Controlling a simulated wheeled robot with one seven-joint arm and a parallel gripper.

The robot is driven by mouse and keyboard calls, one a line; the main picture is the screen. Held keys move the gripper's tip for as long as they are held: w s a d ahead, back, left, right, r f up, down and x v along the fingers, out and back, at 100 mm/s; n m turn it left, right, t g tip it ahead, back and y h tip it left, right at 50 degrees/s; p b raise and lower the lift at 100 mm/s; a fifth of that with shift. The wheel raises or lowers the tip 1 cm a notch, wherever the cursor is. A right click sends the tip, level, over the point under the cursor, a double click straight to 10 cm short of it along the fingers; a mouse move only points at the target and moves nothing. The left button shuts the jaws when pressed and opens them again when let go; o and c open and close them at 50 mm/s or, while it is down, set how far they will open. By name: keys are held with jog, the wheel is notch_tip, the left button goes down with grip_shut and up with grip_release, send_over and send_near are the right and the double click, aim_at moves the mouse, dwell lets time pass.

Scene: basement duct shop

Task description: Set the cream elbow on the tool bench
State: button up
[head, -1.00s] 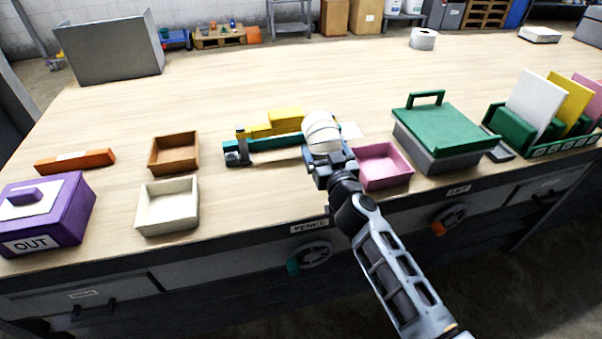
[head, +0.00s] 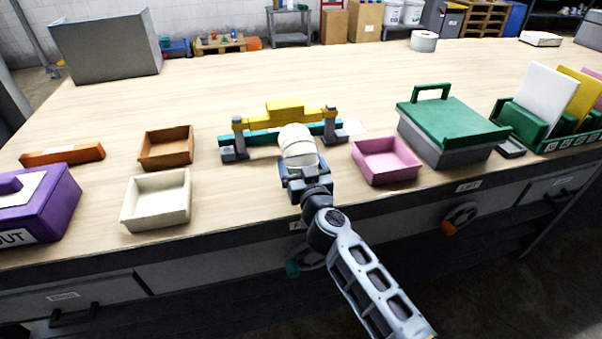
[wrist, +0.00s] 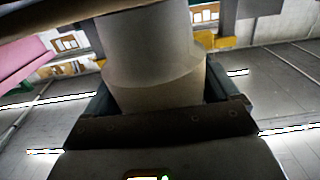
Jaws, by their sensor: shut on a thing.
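The cream elbow (head: 297,146) is held in my gripper (head: 301,170), above the front edge of the bench. It also fills the middle of the wrist view (wrist: 152,62), between the fingers of my gripper (wrist: 155,100). The gripper is shut on it. The tool bench (head: 250,190) is a long table with a pale wood top. I cannot tell from the head view how high the elbow is above the top. The elbow hides part of the teal bar behind it.
A yellow and teal fixture (head: 285,118) stands behind the elbow. A pink tray (head: 386,172) is to the right, with a green-lidded box (head: 450,135) beyond it. A cream tray (head: 155,215) and a brown tray (head: 165,160) are to the left. Bare wood lies between these trays and the elbow.

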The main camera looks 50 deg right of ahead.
jog(key=shift+f, duration=0.15)
jog(key=o, duration=1.3)
jog(key=shift+c, duration=0.2)
jog(key=v, duration=1.2)
jog(key=shift+p, duration=0.45)
jog(key=s+a+r+n+y, duration=0.2)
jog(key=s+a, duration=0.3)
jog(key=s, duration=0.4)
jog(key=s+a+r+n+y, duration=0.2)
jog(key=s+a, duration=0.4)
jog(key=s, duration=0.4)
jog(key=s+a+r+n+y, duration=0.2)
jog(key=s+a+r+y, duration=0.2)
jog(key=s, duration=0.6)
jog(key=shift+s+a+r+n+y, duration=0.2)
jog(key=shift+a+r+n+y, duration=0.2)
jog(key=shift+a+y, duration=0.6)
